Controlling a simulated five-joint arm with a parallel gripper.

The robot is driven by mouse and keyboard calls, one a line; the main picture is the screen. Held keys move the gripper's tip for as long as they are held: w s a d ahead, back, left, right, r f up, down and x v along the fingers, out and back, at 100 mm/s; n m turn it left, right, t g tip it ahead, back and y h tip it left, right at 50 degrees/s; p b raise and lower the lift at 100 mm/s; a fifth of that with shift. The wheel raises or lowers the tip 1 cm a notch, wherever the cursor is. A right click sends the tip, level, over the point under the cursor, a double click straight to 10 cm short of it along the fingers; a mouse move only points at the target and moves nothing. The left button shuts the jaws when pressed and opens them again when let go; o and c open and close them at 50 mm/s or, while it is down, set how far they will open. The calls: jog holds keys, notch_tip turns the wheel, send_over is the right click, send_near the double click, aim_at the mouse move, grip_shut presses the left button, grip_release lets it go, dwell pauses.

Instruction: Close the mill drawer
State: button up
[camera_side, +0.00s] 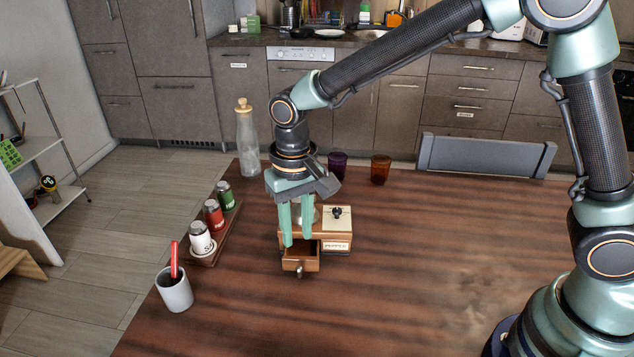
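The mill (337,222) is a small wooden box with a pale top, a dark knob and a label on its front, standing on the table. Its drawer (300,263) sticks out toward the front left, with a small knob on its face. My gripper (297,240) points down over the mill's left part and the back of the drawer, with its two green fingers apart and nothing seen between the tips. The fingers hide part of the mill. I cannot tell whether the fingertips touch the drawer.
A wooden rack (216,228) with several spice jars stands left of the mill. A white cup (174,290) holding a red item is at the front left. A bottle (247,139), a purple glass (337,166) and an amber glass (380,170) stand behind.

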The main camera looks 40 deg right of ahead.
aim_at(299, 266)
notch_tip(299, 266, down, 10)
jog(key=shift+r, duration=0.1)
dwell(0.4)
grip_shut()
dwell(1.2)
